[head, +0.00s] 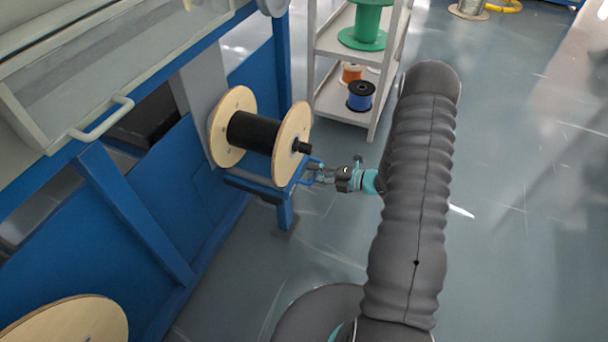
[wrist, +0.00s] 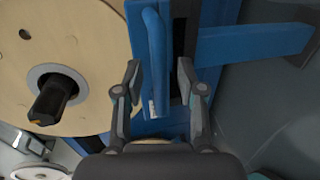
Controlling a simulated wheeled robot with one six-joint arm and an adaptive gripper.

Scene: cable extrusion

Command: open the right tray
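A blue tray (head: 258,186) sits low on the side of the blue machine frame, under a wooden spool (head: 233,128) wound with black cable. Its blue bar handle (head: 303,176) sticks out at the right end; in the wrist view the handle (wrist: 156,60) runs upright in the picture. My gripper (head: 319,173) is at this handle. In the wrist view my gripper (wrist: 158,72) is open, with the handle showing between its two fingers and a gap visible on the right. Whether a finger touches the handle I cannot tell.
The spool's flange (wrist: 55,60) and dark axle end (wrist: 50,100) are close left of my fingers. A blue beam (wrist: 255,44) lies to the right. A grey shelf (head: 343,112) with spools stands behind. Open floor (head: 520,200) lies to the right.

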